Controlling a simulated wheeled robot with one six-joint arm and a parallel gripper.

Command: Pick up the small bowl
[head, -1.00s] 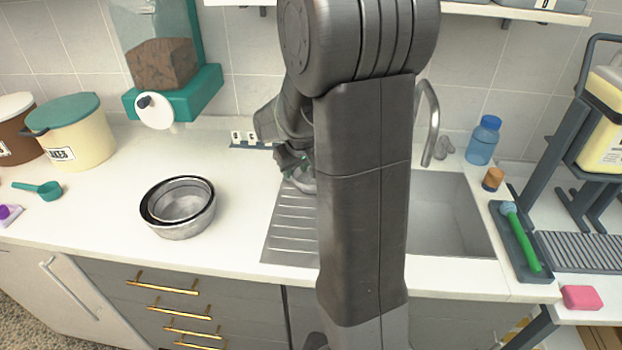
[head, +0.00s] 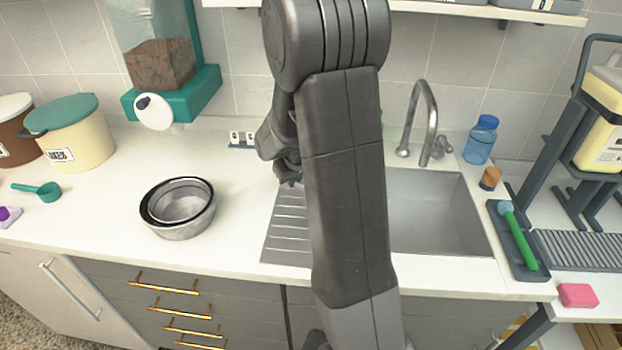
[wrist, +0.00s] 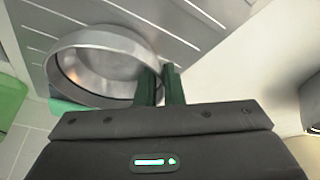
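In the wrist view a round, shiny steel bowl (wrist: 103,68), apparently the small bowl, sits at the fingertips of my gripper (wrist: 160,76). The two green fingers are close together, with the bowl's near-side rim between them. The bowl is empty and looks tilted in this view. In the head view my gripper (head: 287,177) is low over the left end of the draining board, and the bowl is hidden behind my arm. Whether it touches the board cannot be told.
Nested metal bowls (head: 178,225) stand on the counter left of the sink (head: 435,215). A faucet (head: 428,120) rises behind it. A teal dispenser (head: 205,90) and lidded tubs (head: 80,145) are at the back left. Counter between bowls and sink is clear.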

